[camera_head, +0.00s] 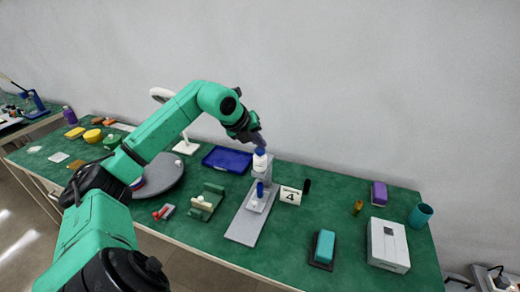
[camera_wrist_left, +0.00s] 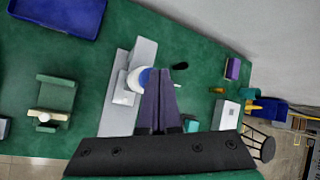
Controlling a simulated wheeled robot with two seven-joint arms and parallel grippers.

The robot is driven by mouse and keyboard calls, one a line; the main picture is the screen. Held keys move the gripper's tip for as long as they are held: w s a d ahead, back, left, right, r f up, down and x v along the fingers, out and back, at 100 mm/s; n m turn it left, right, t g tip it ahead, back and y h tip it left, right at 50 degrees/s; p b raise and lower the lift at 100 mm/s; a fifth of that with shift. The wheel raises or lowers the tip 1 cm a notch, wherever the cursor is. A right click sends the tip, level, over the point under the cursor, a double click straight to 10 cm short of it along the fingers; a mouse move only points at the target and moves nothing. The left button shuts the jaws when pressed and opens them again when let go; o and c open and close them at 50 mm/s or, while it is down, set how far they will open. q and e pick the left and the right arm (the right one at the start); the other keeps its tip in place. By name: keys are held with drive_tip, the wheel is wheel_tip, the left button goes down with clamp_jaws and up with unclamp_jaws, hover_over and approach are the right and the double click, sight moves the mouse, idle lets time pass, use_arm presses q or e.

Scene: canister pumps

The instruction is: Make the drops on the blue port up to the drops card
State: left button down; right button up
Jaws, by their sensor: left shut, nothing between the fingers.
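A grey stand (camera_head: 243,222) with a long flat base stands mid-table. On top of it is a white canister with a blue top (camera_head: 260,161), and a small blue piece (camera_head: 260,189) sits lower at its front. I cannot tell which blue part is the port, and no drops can be made out. A white card (camera_head: 290,196) reading "4" stands right of the stand. My left gripper (camera_head: 260,142) is shut and empty, just above the canister's blue top. In the left wrist view its purple fingers (camera_wrist_left: 160,72) overlap the white and blue canister (camera_wrist_left: 139,80). Contact is unclear.
A blue tray (camera_head: 227,159) lies behind left of the stand, a green holder (camera_head: 207,201) left of it. A teal block (camera_head: 323,247), white box (camera_head: 388,245), purple block (camera_head: 378,193) and teal cup (camera_head: 420,215) are to the right.

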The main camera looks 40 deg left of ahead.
sight(259, 151)
use_arm(q)
drive_tip(key=shift+f, duration=0.3)
idle(0.5)
drive_tip(key=shift+r+p, duration=0.65)
drive_tip(key=shift+r, duration=0.35)
wheel_tip(259, 151, up, 5)
drive_tip(key=p, duration=0.4)
drive_tip(key=shift+r, duration=0.15)
drive_tip(key=shift+f, duration=0.2)
